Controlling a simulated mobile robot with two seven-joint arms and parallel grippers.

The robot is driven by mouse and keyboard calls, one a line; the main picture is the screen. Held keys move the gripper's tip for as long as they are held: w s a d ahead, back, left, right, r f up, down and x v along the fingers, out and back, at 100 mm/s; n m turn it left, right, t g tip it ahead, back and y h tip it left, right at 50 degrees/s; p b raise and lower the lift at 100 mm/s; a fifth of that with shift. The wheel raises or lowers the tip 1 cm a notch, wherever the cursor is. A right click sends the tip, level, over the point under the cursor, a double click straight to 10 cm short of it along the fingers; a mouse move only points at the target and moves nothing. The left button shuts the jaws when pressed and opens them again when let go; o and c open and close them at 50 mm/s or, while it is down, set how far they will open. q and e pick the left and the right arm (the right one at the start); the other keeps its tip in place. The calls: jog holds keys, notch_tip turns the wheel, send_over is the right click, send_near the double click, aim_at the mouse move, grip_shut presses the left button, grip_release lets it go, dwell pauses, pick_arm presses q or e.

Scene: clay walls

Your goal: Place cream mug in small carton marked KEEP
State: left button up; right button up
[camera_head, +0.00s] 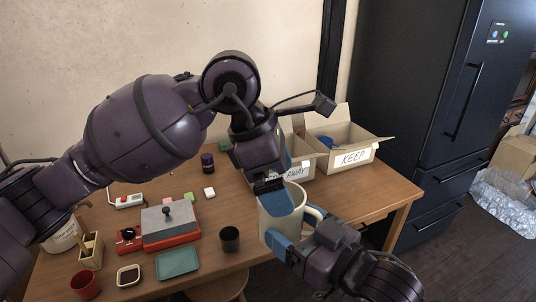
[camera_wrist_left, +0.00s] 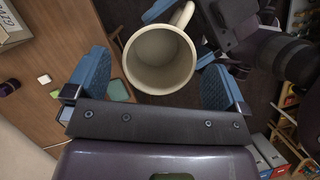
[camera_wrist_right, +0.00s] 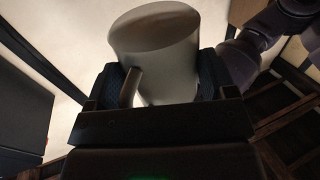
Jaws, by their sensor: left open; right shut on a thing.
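The cream mug (camera_head: 278,224) is held up in front of the table's edge, its handle to the right in the head view. My right gripper (camera_head: 290,245) is shut on it from below right; the mug also shows between its fingers in the right wrist view (camera_wrist_right: 158,50). My left gripper (camera_head: 283,199) is open over the mug. In the left wrist view, the mug (camera_wrist_left: 160,58) shows its empty inside between the spread blue fingers. The small carton marked KEEP (camera_head: 355,157) stands open at the table's back right, with something blue inside.
A second open carton (camera_head: 308,168), its label ending in AWAY, stands left of the KEEP carton, partly hidden by my left arm. A dark cup (camera_head: 230,239), teal tray (camera_head: 179,263), red-based grey device (camera_head: 170,226) and red cup (camera_head: 86,285) occupy the table (camera_head: 375,195). A dark fridge (camera_head: 440,110) stands right.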

pick_arm(q)
jog(key=shift+x, duration=1.4)
jog(key=c, duration=0.8)
jog(key=shift+c, duration=1.1)
pick_arm(e)
jog(key=o, duration=1)
